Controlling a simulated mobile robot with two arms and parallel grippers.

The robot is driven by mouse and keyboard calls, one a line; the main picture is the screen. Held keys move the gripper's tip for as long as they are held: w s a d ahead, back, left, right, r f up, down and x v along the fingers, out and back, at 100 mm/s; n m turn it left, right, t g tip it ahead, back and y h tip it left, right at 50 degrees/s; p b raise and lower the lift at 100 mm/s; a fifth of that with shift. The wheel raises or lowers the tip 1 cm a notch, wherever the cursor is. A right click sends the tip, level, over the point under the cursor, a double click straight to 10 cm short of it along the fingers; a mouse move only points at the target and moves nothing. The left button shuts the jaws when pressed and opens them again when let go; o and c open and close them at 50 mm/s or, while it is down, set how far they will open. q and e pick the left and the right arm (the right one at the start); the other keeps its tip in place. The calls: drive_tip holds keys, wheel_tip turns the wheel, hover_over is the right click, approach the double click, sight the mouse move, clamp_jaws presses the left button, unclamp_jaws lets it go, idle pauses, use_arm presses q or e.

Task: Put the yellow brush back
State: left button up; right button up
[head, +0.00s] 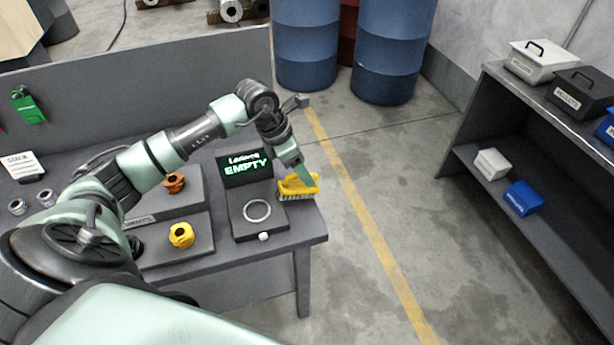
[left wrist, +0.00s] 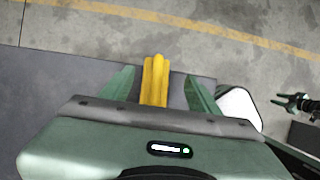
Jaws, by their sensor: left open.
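The yellow brush (head: 298,190), with pale bristles underneath, sits at the right end of the grey workbench (head: 290,240), bristles down. My left gripper (head: 301,172) points down at it from above. In the left wrist view the yellow brush handle (left wrist: 155,82) lies between the two green fingers of my left gripper (left wrist: 160,76). The fingers are open, with a gap on each side of the handle. My right gripper is not in the head view.
A dark pad with a white ring (head: 257,211) and a screen reading EMPTY (head: 244,166) stand left of the brush. A yellow part (head: 181,235) and an orange part (head: 173,183) sit on grey stands. A shelf with boxes (head: 522,198) is across the open floor.

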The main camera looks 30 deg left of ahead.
use_arm(q)
drive_tip(key=b+v, duration=0.2)
drive_tip(key=v, duration=0.6)
drive_tip(key=shift+s+a+r, duration=0.1)
drive_tip(key=shift+r, duration=0.05)
